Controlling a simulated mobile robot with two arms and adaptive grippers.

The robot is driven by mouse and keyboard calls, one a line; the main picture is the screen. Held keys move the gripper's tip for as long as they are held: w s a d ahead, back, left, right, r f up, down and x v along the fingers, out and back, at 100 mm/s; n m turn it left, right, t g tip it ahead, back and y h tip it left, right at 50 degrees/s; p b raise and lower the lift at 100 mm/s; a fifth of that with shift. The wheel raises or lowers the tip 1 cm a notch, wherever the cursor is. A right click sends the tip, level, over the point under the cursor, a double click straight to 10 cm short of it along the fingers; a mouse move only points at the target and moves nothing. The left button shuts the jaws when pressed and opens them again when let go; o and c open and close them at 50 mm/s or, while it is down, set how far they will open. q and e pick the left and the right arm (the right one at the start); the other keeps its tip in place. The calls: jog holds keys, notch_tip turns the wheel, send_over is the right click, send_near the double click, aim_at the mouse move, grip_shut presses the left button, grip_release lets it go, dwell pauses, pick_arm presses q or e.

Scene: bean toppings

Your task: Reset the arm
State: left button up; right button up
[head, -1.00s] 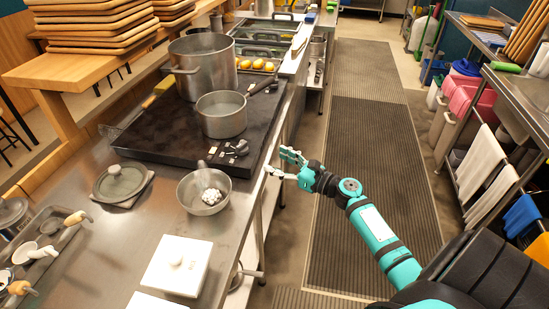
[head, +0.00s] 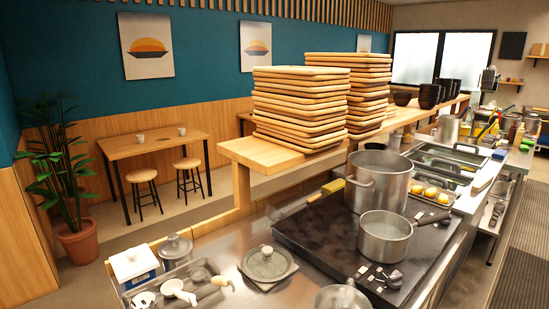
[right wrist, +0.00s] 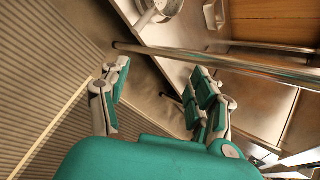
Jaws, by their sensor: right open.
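My right gripper (right wrist: 158,98) shows in the right wrist view, with its teal and grey fingers spread wide apart. Nothing is between them. It is over the striped floor mat (right wrist: 40,75) and the floor beside the steel counter (right wrist: 172,42). Neither of my arms shows in the head view now. My left gripper is not in any view.
A metal rail (right wrist: 215,60) runs close beyond the right gripper's fingers. In the head view, a large pot (head: 378,185) and a smaller pot (head: 384,238) stand on the dark stove (head: 325,240). Stacked trays (head: 300,105) rest on a wooden ledge (head: 262,160).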

jog(key=s+a+f+n+g, duration=0.2)
jog(key=s+f+n, duration=0.4)
jog(key=s, duration=0.5)
jog(key=s+a+f+n+g+h, duration=0.1)
jog(key=s+a+f+n+g, duration=0.2)
jog(key=s+n, duration=0.6)
jog(key=s+a+f+n+g+h, duration=0.1)
jog(key=s+a+f+n, duration=0.4)
jog(key=s, duration=0.9)
notch_tip(320, 180, down, 4)
jog(key=n+g, duration=0.1)
jog(key=n, duration=0.1)
jog(key=shift+a+f+n, duration=0.15)
jog(key=shift+a+n, duration=0.15)
jog(key=shift+a, duration=0.05)
